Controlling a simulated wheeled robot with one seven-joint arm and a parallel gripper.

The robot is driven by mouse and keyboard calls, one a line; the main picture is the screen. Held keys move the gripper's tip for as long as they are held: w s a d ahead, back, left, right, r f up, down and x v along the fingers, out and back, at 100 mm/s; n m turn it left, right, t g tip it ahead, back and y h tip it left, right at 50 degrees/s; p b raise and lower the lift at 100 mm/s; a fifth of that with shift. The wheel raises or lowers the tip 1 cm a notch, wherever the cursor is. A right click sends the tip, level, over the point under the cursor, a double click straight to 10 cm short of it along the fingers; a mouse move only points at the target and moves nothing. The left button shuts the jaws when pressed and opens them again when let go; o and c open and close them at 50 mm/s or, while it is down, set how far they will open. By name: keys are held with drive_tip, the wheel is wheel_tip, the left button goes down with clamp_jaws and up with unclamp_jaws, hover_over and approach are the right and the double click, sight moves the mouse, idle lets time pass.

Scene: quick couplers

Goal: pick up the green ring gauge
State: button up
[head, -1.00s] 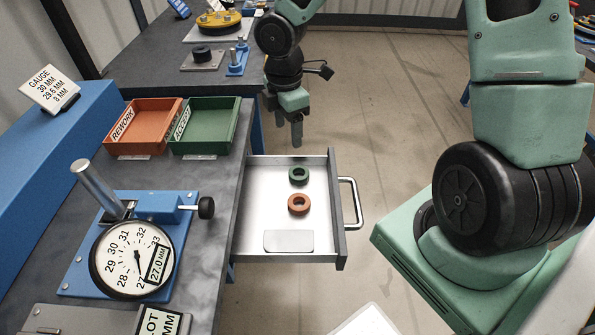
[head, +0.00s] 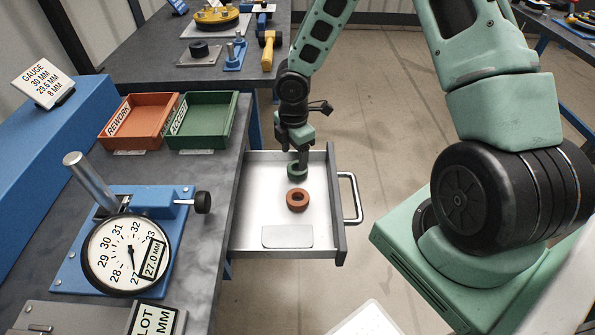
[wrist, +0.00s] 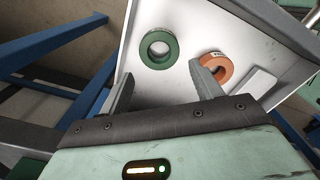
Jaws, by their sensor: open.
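The green ring gauge (head: 297,172) lies flat in the open drawer, near its far end. In the wrist view the ring (wrist: 159,50) shows whole, just beyond and between my two open fingers. My gripper (head: 301,158) points down over the ring in the head view and partly hides it. In the wrist view my gripper (wrist: 160,82) is open and empty. I cannot tell the exact height of the fingertips above the ring.
An orange-brown ring (head: 298,199) lies nearer in the drawer (head: 255,205), with a grey plate (head: 287,237) in front. In the wrist view the orange ring (wrist: 217,67) is close to my right finger. The drawer's side walls stand around them.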

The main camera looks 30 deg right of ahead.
sight(296, 164)
drive_tip(key=f, duration=0.5)
drive_tip(key=shift+s+d+f, duration=0.1)
drive_tip(key=shift+d+f, duration=0.05)
drive_tip(key=shift+d, duration=0.1)
drive_tip(key=c, duration=0.9)
wheel_tip(296, 164, up, 10)
drive_tip(key=shift+r+p, duration=0.1)
drive_tip(key=shift+p, duration=0.5)
